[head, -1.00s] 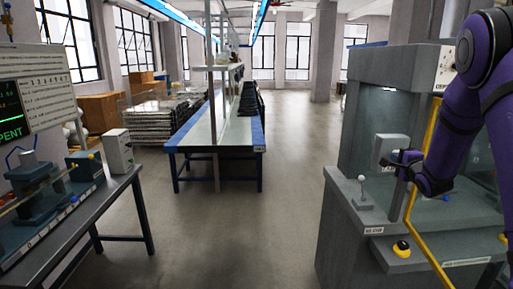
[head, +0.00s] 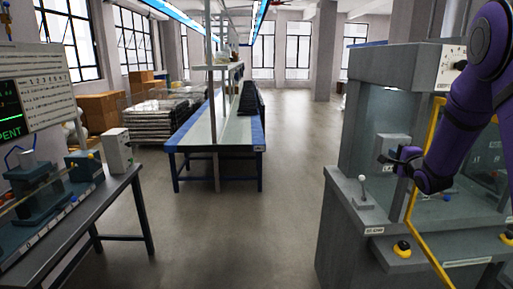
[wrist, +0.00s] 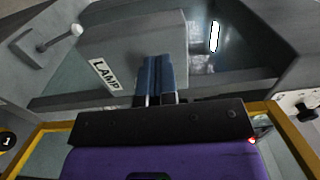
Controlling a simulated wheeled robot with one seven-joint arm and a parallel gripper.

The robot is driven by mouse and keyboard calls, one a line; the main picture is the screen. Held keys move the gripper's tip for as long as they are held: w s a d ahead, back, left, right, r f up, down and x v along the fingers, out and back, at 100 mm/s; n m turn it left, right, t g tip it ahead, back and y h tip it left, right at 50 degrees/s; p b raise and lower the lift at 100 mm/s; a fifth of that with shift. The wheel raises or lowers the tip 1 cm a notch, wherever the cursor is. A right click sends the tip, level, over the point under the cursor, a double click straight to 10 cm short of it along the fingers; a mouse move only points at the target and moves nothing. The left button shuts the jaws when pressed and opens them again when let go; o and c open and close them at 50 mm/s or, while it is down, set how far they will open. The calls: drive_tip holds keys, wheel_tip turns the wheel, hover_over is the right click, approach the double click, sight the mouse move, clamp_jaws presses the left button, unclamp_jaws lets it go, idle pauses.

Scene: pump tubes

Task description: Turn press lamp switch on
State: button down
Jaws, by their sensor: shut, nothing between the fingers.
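The lamp switch box (head: 393,146) is a grey box on the press (head: 395,62), right of the aisle in the head view. In the wrist view the box (wrist: 135,45) carries a LAMP label (wrist: 105,73). My gripper (head: 388,160) is at the box's front in the head view. In the wrist view its blue fingers (wrist: 155,75) are together, empty, and overlap the box's lower edge; contact cannot be told. The switch's rocker or button is hidden behind the fingers. A bright white strip (wrist: 214,36) shows inside the press in the wrist view.
A lever with a white knob (head: 362,179) stands left of the box. A yellow frame bar (head: 424,165) runs close to my gripper. A yellow-and-black button (head: 402,248) sits low on the press front. The aisle floor (head: 240,235) is clear.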

drive_tip(key=shift+s+d+f, duration=0.1)
drive_tip(key=shift+s+d, duration=0.05)
drive_tip(key=shift+s, duration=0.65)
drive_tip(key=shift+s+d+f, duration=0.1)
drive_tip(key=shift+s, duration=0.75)
drive_tip(key=shift+s+d+f, duration=0.1)
drive_tip(key=shift+s+d, duration=0.05)
drive_tip(key=shift+s, duration=0.65)
drive_tip(key=shift+r, duration=0.1)
drive_tip(key=s+a+r+n+g+h, duration=0.3)
drive_tip(key=s+a+r+n+g, duration=0.35)
drive_tip(key=s+r, duration=0.55)
drive_tip(key=s+a+n+g+y, duration=0.1)
drive_tip(key=s+a+n+g, duration=0.2)
drive_tip(key=s, duration=1.2)
drive_tip(key=s+a+n+g+y, duration=0.1)
drive_tip(key=s+a+n+g, duration=0.2)
drive_tip(key=s+a+n, duration=0.4)
drive_tip(key=s+n, duration=0.1)
drive_tip(key=s, duration=0.7)
drive_tip(key=shift+a+f, duration=0.3)
drive_tip(key=shift+w+g, duration=0.1)
drive_tip(key=shift+g, duration=0.15)
